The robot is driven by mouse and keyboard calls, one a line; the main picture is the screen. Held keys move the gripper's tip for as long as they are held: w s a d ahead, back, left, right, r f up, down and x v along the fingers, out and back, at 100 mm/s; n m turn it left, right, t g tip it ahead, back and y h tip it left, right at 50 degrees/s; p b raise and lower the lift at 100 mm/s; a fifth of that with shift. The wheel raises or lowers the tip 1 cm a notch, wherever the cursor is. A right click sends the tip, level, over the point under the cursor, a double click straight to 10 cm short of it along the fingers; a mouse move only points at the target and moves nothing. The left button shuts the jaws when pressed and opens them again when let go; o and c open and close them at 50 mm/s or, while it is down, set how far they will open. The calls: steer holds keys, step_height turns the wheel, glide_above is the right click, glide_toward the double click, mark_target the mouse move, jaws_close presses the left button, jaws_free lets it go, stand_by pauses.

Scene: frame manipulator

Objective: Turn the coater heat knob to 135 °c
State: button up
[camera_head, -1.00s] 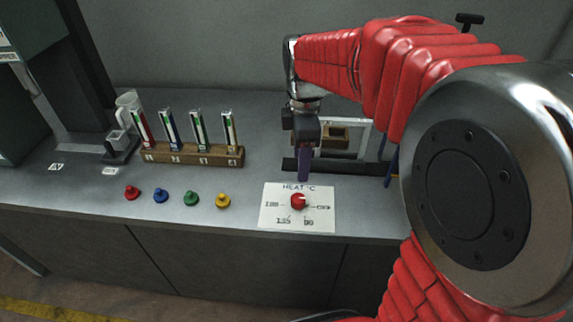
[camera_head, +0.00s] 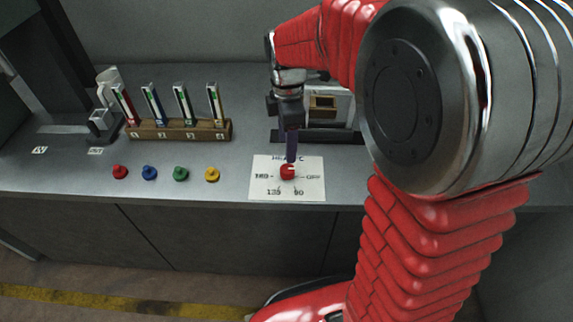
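The red heat knob (camera_head: 288,173) sits in the middle of a white dial card (camera_head: 261,190) on the counter. The card reads HEAT °C at the top, with 180 at left, OFF at right, 135 at lower left and 90 at lower right. The knob's white mark is partly covered, so its setting is hard to read. My gripper (camera_head: 291,160) points down with its dark purple fingers just at the knob's far side, covering part of the heading. I cannot tell whether the fingers touch the knob or how far apart they are.
Red (camera_head: 120,172), blue (camera_head: 149,173), green (camera_head: 181,174) and yellow (camera_head: 212,174) knobs stand left of the card. Behind them is a wooden rack (camera_head: 180,132) of coloured strips. A frame-like device (camera_head: 342,108) stands behind my gripper. The counter's front edge is close to the card.

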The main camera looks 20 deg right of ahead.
mark_target(287, 168)
step_height(287, 168, down, 9)
steer(key=shift+f, duration=0.15)
stand_by(0.4)
steer(key=c, duration=1)
